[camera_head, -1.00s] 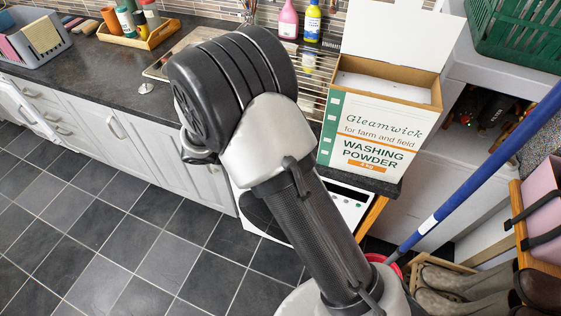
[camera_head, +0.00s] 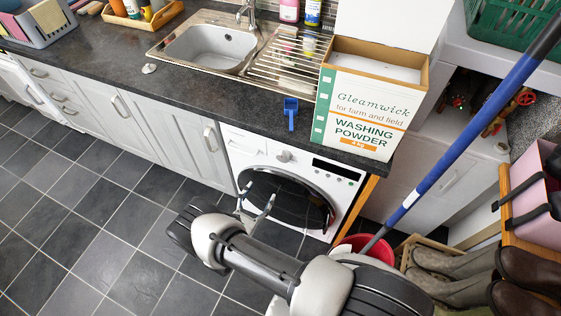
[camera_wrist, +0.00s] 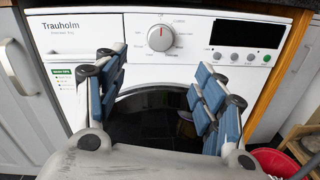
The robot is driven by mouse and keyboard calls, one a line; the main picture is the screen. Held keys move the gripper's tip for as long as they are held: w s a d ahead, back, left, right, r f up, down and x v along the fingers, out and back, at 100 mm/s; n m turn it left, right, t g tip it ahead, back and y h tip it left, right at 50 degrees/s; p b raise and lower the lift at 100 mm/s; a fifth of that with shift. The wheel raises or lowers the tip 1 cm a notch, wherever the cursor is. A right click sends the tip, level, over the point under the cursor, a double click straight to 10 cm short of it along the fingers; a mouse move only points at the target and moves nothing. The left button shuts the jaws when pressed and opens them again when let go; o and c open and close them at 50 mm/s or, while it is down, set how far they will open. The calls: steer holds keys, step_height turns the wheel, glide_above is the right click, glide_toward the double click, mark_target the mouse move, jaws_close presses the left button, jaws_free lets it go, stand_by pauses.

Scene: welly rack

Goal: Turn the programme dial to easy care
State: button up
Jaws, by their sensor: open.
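The programme dial (camera_wrist: 160,38) is a round silver-grey knob with a red mark at its top, on the white washing machine's front panel. Small labels ring it, too small to read. In the head view the dial (camera_head: 284,156) sits right of the drawer. My gripper (camera_wrist: 160,72) is open and empty, its two blue-padded fingers spread either side below the dial, apart from it. In the head view my gripper (camera_head: 257,200) is in front of the machine's dark round door.
A dark display (camera_wrist: 237,34) with buttons below it is right of the dial. The worktop (camera_head: 210,98) overhangs the machine, bearing a blue scoop (camera_head: 291,113) and a washing powder box (camera_head: 362,112). A blue pole (camera_head: 470,120) leans at the right above a red bucket (camera_head: 368,247).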

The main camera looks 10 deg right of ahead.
mark_target(282, 158)
steer(key=b+x, duration=0.1)
steer(key=x, duration=1.5)
steer(key=shift+w+d, duration=0.25)
steer(key=c, duration=1.1)
